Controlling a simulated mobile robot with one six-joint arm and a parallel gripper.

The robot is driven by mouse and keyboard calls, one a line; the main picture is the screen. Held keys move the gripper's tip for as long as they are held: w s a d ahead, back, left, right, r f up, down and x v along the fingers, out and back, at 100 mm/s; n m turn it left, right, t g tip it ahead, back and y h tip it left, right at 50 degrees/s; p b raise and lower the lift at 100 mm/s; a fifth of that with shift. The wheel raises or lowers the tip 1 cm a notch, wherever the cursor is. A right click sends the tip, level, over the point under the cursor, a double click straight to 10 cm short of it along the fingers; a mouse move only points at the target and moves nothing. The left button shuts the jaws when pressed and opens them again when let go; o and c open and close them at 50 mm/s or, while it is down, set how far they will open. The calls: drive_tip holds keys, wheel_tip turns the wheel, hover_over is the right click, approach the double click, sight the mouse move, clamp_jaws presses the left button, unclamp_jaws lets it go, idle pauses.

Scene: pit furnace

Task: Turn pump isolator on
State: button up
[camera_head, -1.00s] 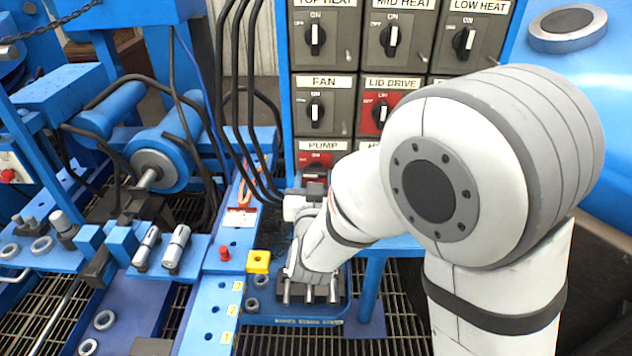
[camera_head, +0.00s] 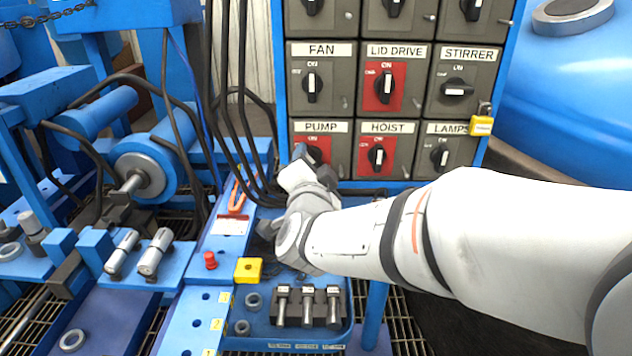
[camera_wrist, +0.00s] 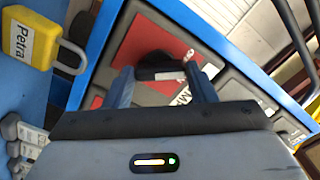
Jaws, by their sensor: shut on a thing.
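The pump isolator (camera_head: 326,143) is a red plate under a PUMP label on the lower left of the grey switch panel. My gripper (camera_head: 308,172) reaches it from the front and hides much of its black knob. In the wrist view, my gripper (camera_wrist: 161,85) has its two fingers on either side of the black knob (camera_wrist: 153,62) and is shut on it. The red plate (camera_wrist: 125,50) shows behind. The knob's exact setting is hard to read.
Neighbouring switches include the red HOIST switch (camera_head: 377,153) and the FAN switch (camera_head: 312,84). Black cables (camera_head: 233,130) hang just left of my gripper. A yellow padlock (camera_head: 482,125) hangs near LAMPS. A yellow padlock marked Petra (camera_wrist: 28,38) shows in the wrist view.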

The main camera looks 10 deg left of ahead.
drive_tip(key=shift+f+m+b, duration=0.1)
drive_tip(key=shift+m+b, duration=3.7)
drive_tip(key=shift+b, duration=0.05)
drive_tip(key=o, duration=1)
drive_tip(key=shift+p+v, duration=1.2)
drive_tip(key=shift+v, duration=2.65)
